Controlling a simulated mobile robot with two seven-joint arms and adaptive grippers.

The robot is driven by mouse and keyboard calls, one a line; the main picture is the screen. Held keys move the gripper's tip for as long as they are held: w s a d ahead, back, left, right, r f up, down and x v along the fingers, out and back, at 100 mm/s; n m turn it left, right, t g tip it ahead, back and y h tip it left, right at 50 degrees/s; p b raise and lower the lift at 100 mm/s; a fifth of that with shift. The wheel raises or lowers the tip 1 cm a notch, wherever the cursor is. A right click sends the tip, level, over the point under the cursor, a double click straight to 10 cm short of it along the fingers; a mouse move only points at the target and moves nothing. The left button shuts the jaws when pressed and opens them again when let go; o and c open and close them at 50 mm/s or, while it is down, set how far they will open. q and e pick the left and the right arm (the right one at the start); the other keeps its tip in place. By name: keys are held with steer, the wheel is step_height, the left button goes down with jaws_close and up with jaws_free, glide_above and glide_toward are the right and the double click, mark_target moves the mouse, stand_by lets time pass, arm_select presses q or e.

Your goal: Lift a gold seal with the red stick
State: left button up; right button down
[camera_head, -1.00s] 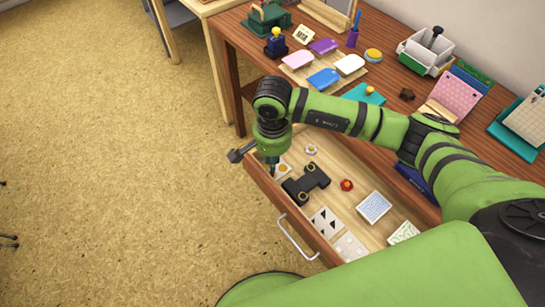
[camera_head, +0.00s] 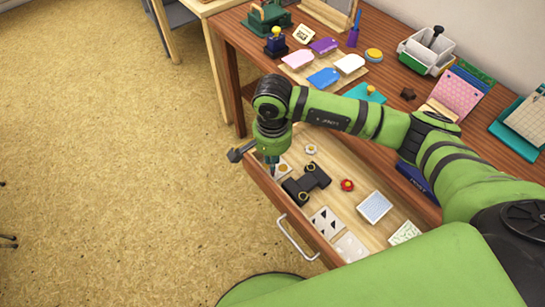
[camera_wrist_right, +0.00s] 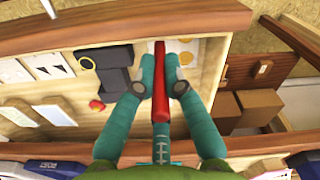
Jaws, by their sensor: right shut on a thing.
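My right gripper (camera_head: 271,165) points down into the open drawer at its left end. In the right wrist view it (camera_wrist_right: 158,88) is shut on the red stick (camera_wrist_right: 161,68), with one finger on each side of it. The stick's far end reaches over a white card with round gold seals (camera_wrist_right: 185,58). In the head view a gold seal (camera_head: 284,168) shows on the card just right of the fingers. I cannot tell whether the stick touches a seal; none visibly hangs from it. My left gripper is not in view.
The drawer (camera_head: 292,217) also holds a black two-lobed object (camera_head: 305,182), a red knob (camera_head: 347,185), a white card deck (camera_head: 374,206) and patterned cards. The drawer's front wall is close to the gripper. The table (camera_head: 240,40) above carries coloured tags and inkpads.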

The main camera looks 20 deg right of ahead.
stand_by(0.6)
steer(key=shift+r+p, duration=1.75)
steer(key=shift+r, duration=1.75)
